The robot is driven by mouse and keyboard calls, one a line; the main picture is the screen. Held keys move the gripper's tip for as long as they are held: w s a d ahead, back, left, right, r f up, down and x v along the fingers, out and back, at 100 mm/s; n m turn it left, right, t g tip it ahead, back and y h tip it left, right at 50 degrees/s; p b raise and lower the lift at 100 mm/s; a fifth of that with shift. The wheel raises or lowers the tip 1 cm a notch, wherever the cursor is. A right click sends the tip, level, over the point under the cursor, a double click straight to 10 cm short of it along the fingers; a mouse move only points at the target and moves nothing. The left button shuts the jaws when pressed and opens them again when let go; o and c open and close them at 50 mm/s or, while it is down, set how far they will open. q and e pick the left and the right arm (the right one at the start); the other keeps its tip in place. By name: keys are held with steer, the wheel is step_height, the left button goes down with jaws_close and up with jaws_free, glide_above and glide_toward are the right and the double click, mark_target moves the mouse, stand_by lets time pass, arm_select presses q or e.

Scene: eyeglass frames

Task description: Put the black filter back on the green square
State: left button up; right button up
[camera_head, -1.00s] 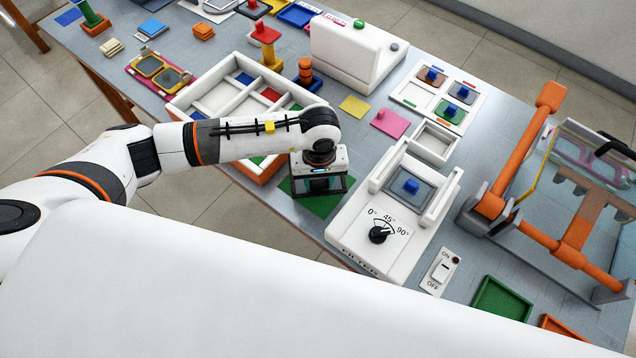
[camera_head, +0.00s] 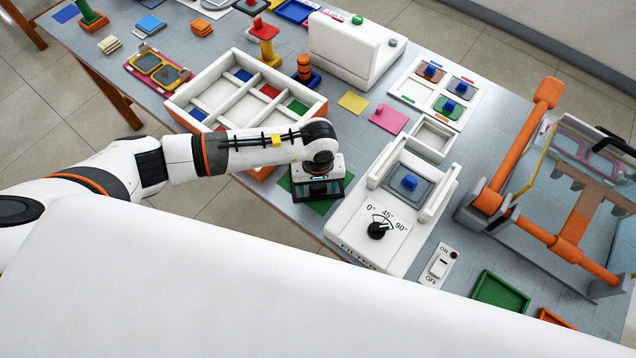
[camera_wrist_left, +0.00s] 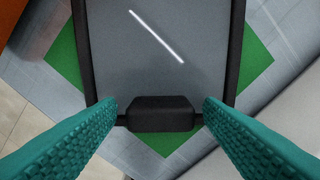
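The black filter, a dark frame around a grey pane (camera_wrist_left: 165,60), lies over the green square (camera_wrist_left: 256,58) in the left wrist view. Its edges are turned relative to the square, whose green corners stick out around it. Its black tab (camera_wrist_left: 161,114) lies between the teal fingers of my left gripper (camera_wrist_left: 161,106), with a gap on each side. The gripper is open. In the head view my left gripper (camera_head: 318,188) points down over the green square (camera_head: 322,207) and mostly hides the filter. My right gripper is out of view.
A white filter device (camera_head: 395,205) with a dial stands just right of the gripper. A divided orange-and-white tray (camera_head: 236,95) is behind and left. A pink square (camera_head: 388,119) and yellow square (camera_head: 353,103) lie farther back. The table's front edge is close.

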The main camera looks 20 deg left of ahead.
arm_select(q)
steer(key=shift+r, duration=0.15)
step_height(320, 180, up, 12)
steer(key=b, duration=0.2)
stand_by(0.4)
stand_by(0.3)
